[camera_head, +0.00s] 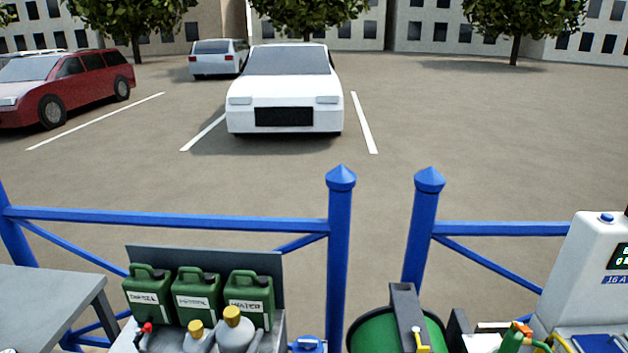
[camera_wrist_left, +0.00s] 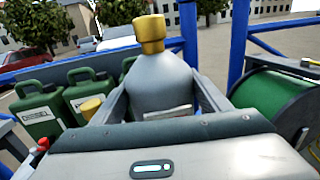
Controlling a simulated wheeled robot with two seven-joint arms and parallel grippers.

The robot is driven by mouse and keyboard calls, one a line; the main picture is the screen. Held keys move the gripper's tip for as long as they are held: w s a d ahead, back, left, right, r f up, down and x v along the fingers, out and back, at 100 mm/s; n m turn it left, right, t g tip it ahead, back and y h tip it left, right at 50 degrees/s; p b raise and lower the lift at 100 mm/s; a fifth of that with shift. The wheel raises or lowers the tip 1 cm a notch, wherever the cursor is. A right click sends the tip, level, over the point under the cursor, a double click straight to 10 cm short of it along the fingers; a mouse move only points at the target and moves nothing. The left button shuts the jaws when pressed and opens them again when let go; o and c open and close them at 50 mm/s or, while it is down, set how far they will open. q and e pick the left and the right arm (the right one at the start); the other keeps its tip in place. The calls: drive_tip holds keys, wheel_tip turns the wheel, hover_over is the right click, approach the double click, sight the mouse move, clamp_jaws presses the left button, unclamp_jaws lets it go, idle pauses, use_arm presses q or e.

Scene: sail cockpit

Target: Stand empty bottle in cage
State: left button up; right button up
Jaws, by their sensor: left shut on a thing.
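A grey bottle with a gold cap (camera_wrist_left: 155,80) stands upright between the fingers of my left gripper (camera_wrist_left: 162,100), which is shut on it. In the head view this bottle (camera_head: 232,330) shows at the bottom edge, its lower part cut off. A second gold-capped bottle (camera_head: 197,337) is just left of it; its cap (camera_wrist_left: 90,107) shows beside the left finger in the wrist view. I cannot make out a cage for certain in either view. What lies under the held bottle is hidden. My right gripper is not in view.
Several green jerrycans (camera_head: 197,297) stand before a grey back panel (camera_head: 205,261), close behind the bottles. A green hose reel (camera_head: 372,335) is to the right, near a white power pedestal (camera_head: 585,270). A blue railing (camera_head: 180,219) runs behind; a grey table (camera_head: 45,305) is left.

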use_arm(q)
drive_tip(key=shift+m+g+h, duration=0.3)
drive_tip(key=shift+m+h, duration=0.4)
drive_tip(key=shift+h, duration=0.2)
drive_tip(key=s+b, duration=0.1)
drive_tip(key=s+a+r+b, duration=0.1)
drive_tip(key=s, duration=0.1)
drive_tip(key=s+r+b, duration=0.1)
drive_tip(key=s+b, duration=0.1)
drive_tip(key=shift+a+r, duration=0.15)
drive_tip(key=shift+a, duration=0.05)
drive_tip(key=m+g+h+b, duration=0.1)
drive_tip(key=m+h+b, duration=0.15)
drive_tip(key=b, duration=0.25)
approach(226, 345)
drive_tip(key=shift+n+h, duration=0.25)
drive_tip(key=shift+n, duration=0.1)
drive_tip(key=d+r, duration=0.1)
drive_tip(key=d, duration=0.2)
drive_tip(key=s+d+r, duration=0.1)
drive_tip(key=shift+s+d+r, duration=0.1)
drive_tip(key=shift+d+r, duration=0.25)
drive_tip(key=shift+a, duration=0.15)
